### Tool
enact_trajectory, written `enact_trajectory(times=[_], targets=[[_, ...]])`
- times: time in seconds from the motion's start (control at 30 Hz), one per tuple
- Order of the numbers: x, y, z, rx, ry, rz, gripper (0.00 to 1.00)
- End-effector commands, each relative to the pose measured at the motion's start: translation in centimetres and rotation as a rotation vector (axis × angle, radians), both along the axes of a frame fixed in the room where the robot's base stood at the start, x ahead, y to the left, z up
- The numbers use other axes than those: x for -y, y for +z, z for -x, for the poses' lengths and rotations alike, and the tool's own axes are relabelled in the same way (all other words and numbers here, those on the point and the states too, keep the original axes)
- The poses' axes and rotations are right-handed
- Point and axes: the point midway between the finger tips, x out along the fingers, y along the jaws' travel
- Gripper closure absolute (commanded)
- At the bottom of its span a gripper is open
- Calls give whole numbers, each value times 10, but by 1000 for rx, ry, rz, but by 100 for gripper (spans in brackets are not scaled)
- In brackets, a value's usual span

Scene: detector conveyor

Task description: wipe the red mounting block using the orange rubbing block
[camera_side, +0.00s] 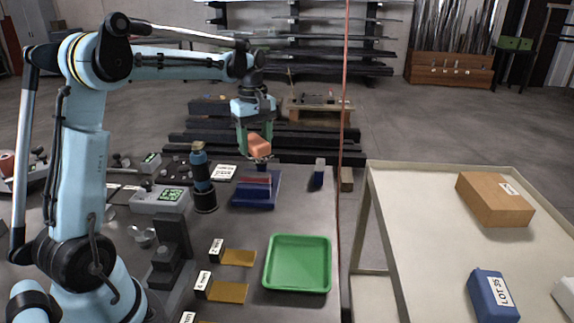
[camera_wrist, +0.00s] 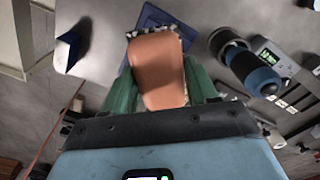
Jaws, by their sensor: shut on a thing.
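The orange rubbing block (camera_side: 259,145) is held between the green fingers of my gripper (camera_side: 256,150), in the air above the red mounting block. In the wrist view the orange block (camera_wrist: 157,70) fills the space between the fingers (camera_wrist: 160,85). A grey speckled edge shows around its far end. The red mounting block (camera_side: 254,184) sits on a dark blue base (camera_side: 262,200) on the table. There is a gap between the orange block and the red block in the side view. In the wrist view the orange block hides the red block, and only part of the blue base (camera_wrist: 150,17) shows.
A blue-and-black cylindrical device (camera_side: 203,180) stands left of the blue base, and a small dark blue block (camera_side: 318,174) stands to its right. A green tray (camera_side: 297,262) lies in front. A cart (camera_side: 400,240) with boxes is at the right.

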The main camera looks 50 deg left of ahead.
Motion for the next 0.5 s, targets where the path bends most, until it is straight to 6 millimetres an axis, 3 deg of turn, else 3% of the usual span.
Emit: enact_trajectory(times=[0.1, 0.2, 0.5], targets=[[-27, 4, 10, 0, 73, 0, 67], [-39, 5, 15, 0, 108, 0, 67], [-46, -3, 17, 0, 126, 0, 67]])
